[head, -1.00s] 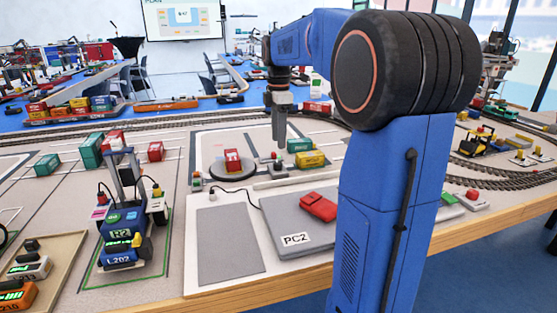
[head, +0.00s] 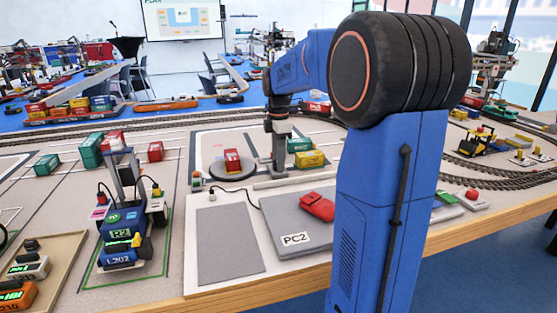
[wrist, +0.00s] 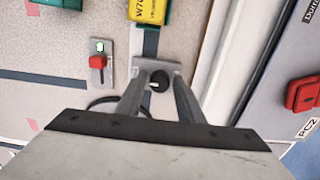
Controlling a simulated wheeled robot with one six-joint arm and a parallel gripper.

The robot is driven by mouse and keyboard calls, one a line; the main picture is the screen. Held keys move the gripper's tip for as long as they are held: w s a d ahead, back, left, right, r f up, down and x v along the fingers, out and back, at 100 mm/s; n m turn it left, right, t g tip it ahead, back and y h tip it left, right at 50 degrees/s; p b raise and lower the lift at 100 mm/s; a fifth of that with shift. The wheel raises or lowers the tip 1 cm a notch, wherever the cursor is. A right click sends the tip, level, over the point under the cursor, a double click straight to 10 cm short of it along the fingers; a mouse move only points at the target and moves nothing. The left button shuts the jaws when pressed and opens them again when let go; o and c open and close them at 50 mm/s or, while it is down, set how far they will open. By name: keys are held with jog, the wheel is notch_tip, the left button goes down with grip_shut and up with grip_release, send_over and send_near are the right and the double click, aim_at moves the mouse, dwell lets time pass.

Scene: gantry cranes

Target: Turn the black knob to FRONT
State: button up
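The black knob (wrist: 158,83) is small and round, on a grey plate (wrist: 158,66) in the wrist view. My gripper (wrist: 160,78) points down at it, with one finger on each side of the knob. Gaps show between the knob and both fingers, so the gripper is open and not clamped on it. In the head view my gripper (head: 279,165) is low over the board beside the yellow container (head: 310,159), and the knob is hidden there. The FRONT marking and the knob's pointer cannot be made out.
A turntable with a red container (head: 232,162) stands left of my gripper.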

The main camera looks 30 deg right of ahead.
jog(key=c, duration=0.7)
